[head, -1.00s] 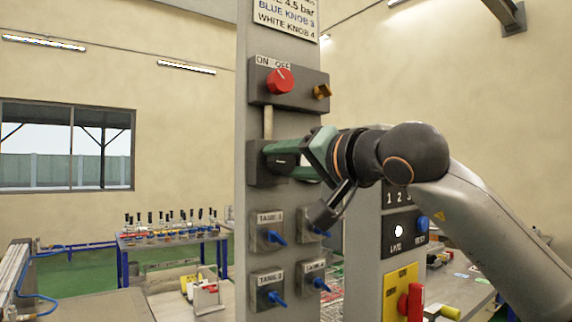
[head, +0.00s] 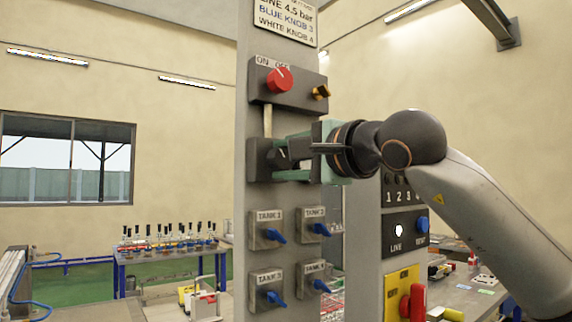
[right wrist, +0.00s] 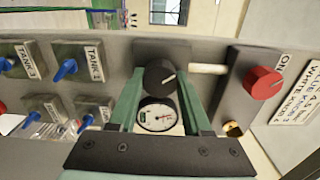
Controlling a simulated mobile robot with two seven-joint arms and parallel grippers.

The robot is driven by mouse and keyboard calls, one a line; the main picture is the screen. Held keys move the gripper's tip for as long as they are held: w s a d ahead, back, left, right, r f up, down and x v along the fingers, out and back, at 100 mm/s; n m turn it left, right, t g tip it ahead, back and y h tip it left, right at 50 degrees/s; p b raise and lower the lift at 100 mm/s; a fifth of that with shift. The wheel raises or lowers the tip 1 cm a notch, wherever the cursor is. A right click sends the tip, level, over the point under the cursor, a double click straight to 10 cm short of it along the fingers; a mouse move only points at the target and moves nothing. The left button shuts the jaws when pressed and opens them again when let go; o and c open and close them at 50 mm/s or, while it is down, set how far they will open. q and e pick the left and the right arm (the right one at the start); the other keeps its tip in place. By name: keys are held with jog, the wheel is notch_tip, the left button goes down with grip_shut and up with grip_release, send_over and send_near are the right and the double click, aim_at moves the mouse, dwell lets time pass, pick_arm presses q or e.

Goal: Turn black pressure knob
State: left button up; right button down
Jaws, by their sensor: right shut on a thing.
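The black pressure knob (right wrist: 160,78) with a pale pointer line sits on a grey box on the panel post. It shows partly in the head view (head: 279,155), mostly covered by my gripper. My right gripper (head: 285,159) reaches it from the right. In the right wrist view, the green fingers of the gripper (right wrist: 160,82) lie on both sides of the knob, shut on it. The pointer line slants towards the upper right there. A round white gauge (right wrist: 158,117) shows between the fingers, its needle visible. My left gripper is in no view.
A red ON/OFF knob (head: 279,79) and a small yellow-black fitting (head: 320,92) sit above. Blue tank valves (head: 275,235) sit close below. A second panel (head: 405,234) with buttons and a red switch (head: 412,301) stands to the right, under my arm.

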jog(key=shift+m, duration=0.7)
jog(key=shift+c, duration=1.7)
grip_release()
